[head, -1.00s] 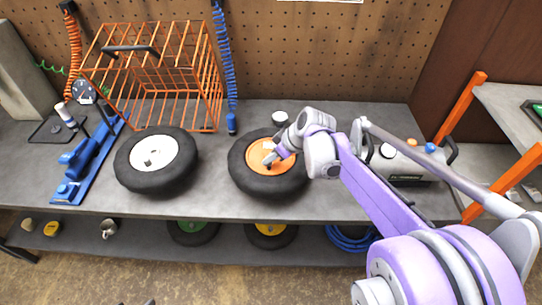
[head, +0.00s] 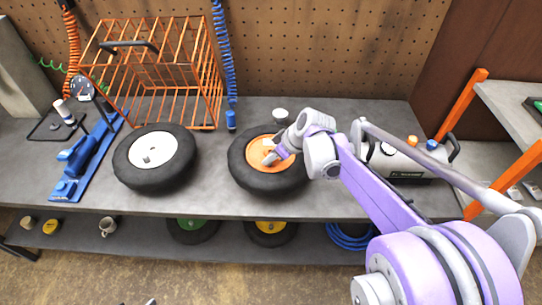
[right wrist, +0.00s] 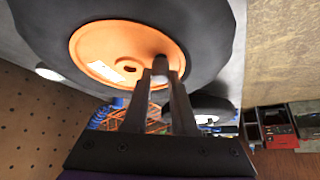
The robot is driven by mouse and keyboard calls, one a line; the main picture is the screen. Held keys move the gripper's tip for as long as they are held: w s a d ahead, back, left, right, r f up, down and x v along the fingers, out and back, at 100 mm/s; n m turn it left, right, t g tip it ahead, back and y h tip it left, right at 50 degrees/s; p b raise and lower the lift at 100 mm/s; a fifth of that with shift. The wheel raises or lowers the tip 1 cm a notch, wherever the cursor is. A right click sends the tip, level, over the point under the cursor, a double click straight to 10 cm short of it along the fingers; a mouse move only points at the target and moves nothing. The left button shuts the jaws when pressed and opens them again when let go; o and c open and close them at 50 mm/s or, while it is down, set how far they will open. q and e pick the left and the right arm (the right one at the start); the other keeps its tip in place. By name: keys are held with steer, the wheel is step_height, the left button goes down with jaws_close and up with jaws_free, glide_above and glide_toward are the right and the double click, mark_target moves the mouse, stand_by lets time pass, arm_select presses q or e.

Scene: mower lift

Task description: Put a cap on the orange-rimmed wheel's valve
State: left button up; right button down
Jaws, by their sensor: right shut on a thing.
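The orange-rimmed wheel (head: 246,176) lies flat on the bench, its black tyre around an orange disc with a pale label. My right gripper (head: 268,159) is over the rim. In the right wrist view its fingertips (right wrist: 161,76) are shut on a small dark cylindrical piece (right wrist: 160,62), which looks like a valve cap, close to the orange rim (right wrist: 100,45). The valve itself is not distinguishable, so I cannot tell whether the piece is on it. A small grey tip at the head view's bottom edge may be my left gripper (head: 150,301); its jaws are not readable.
A white-rimmed wheel (head: 125,170) lies to the left, with an orange wire cage (head: 205,128) behind it. A blue tool (head: 80,160) lies farther left. The bench front (head: 215,207) between the wheels is clear.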

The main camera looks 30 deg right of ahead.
arm_select(q)
steer(key=shift+f, duration=0.25)
arm_select(e)
steer(key=shift+f, duration=0.3)
steer(key=shift+c, duration=1.6)
jaws_free()
arm_select(q)
steer(key=shift+r, duration=0.2)
arm_select(e)
steer(key=shift+r, duration=0.2)
steer(key=shift+r+p, duration=2.15)
steer(key=shift+r, duration=1.5)
arm_select(q)
step_height(320, 180, up, 6)
steer(key=w, duration=0.2)
steer(key=shift+w, duration=0.15)
arm_select(e)
steer(key=s+a+f+m+h, duration=0.1)
steer(key=s+a+f+m, duration=0.1)
steer(key=s+a, duration=0.3)
steer(key=s+a+f+m+h, duration=0.1)
steer(key=s+a+f+m, duration=0.2)
steer(key=s, duration=1)
steer(key=a, duration=0.2)
steer(key=shift+s+a+h, duration=0.3)
steer(key=shift+s+h, duration=0.1)
